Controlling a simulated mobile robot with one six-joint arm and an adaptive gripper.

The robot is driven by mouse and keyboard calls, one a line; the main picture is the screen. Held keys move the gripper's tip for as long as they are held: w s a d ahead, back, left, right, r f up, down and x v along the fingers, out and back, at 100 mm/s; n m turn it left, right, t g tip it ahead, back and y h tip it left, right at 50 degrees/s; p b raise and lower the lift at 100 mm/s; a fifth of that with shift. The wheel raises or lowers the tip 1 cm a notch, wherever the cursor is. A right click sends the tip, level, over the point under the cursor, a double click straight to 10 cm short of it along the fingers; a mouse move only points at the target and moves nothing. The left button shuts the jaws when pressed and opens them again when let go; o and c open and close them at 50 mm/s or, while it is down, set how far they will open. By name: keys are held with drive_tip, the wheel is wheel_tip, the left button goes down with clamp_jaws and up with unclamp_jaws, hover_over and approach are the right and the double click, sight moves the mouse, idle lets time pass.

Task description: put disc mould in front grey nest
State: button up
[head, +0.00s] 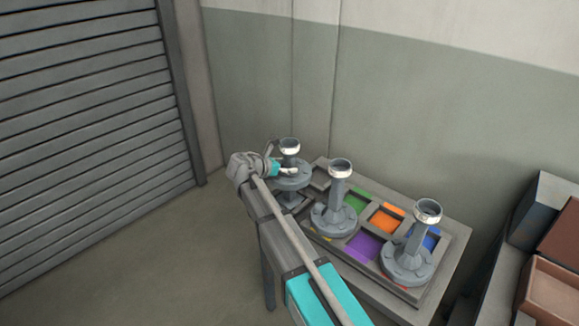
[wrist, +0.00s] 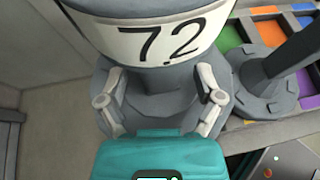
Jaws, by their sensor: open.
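Three grey moulds with flanged round feet, posts and white-banded round heads stand at a low table; I cannot tell by shape which is the disc mould. My gripper (head: 284,170) is at the left mould (head: 289,147). In the wrist view this mould (wrist: 160,40) carries a white label reading 72 or 7.2. The open fingers of my gripper (wrist: 158,98) stand on either side of its neck, with no clear contact. A grey nest (head: 320,178) shows at the tray's back left; which nest is the front grey one is unclear, as my arm hides part of the tray.
A middle mould (head: 334,219) and a right mould (head: 408,264) stand on the tray (head: 443,262). Green (head: 355,202), orange (head: 387,220) and purple (head: 363,247) nests show between them. Boxes (head: 552,290) stand at far right. Walls close off the back.

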drive_tip(key=p+v, duration=0.4)
drive_tip(key=v, duration=0.8)
